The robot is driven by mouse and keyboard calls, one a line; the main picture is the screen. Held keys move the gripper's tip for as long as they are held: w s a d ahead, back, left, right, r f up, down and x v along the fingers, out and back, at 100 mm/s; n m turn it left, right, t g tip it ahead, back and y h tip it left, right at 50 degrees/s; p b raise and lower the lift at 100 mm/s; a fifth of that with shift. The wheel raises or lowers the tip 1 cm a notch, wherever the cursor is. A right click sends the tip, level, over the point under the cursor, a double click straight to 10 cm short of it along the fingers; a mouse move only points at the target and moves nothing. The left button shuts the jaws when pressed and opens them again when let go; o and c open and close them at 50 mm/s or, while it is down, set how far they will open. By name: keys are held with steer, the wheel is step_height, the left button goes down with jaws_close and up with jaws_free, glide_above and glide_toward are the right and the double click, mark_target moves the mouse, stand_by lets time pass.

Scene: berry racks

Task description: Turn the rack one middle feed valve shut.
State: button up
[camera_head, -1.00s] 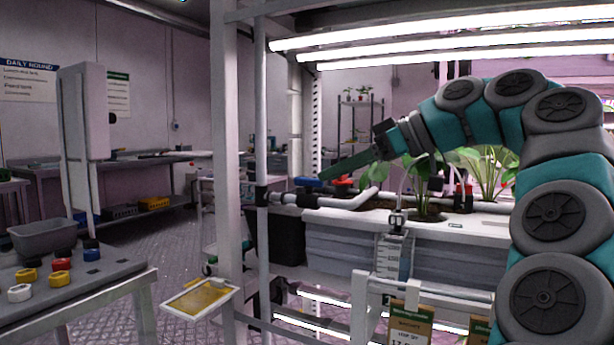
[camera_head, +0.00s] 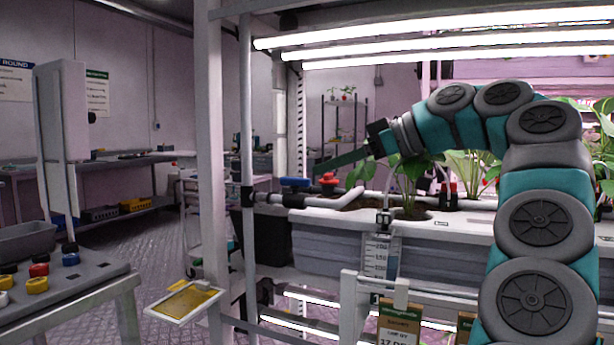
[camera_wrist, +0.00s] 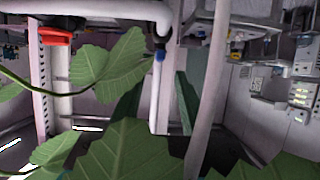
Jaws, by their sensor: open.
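My gripper (camera_head: 320,167) reaches left over the rack's grow trough. In the wrist view its two dark green fingers (camera_wrist: 158,85) are apart with nothing held; a white pipe shows between them. A blue valve handle (camera_head: 295,182) sits on the white pipework at the trough's left end, just below and left of the fingertips. A red valve handle (camera_head: 328,180) is right beside it, below the fingers. In the wrist view the red handle (camera_wrist: 57,36) is at upper left, and a small blue part (camera_wrist: 159,55) shows on the pipe. I cannot tell which valve is the middle one.
Large leaves (camera_wrist: 110,65) partly cover the fingers in the wrist view. A white rack post (camera_head: 211,160) stands left of the valves. Another red-topped fitting (camera_head: 448,188) is farther right on the trough. Lamps run overhead.

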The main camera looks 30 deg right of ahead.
mark_target(295, 182)
steer(key=shift+w+a+f, duration=0.3)
steer(key=shift+w, duration=0.05)
steer(key=shift+x, duration=2.2)
steer(key=shift+w, duration=0.1)
steer(key=shift+c, duration=0.3)
jaws_close()
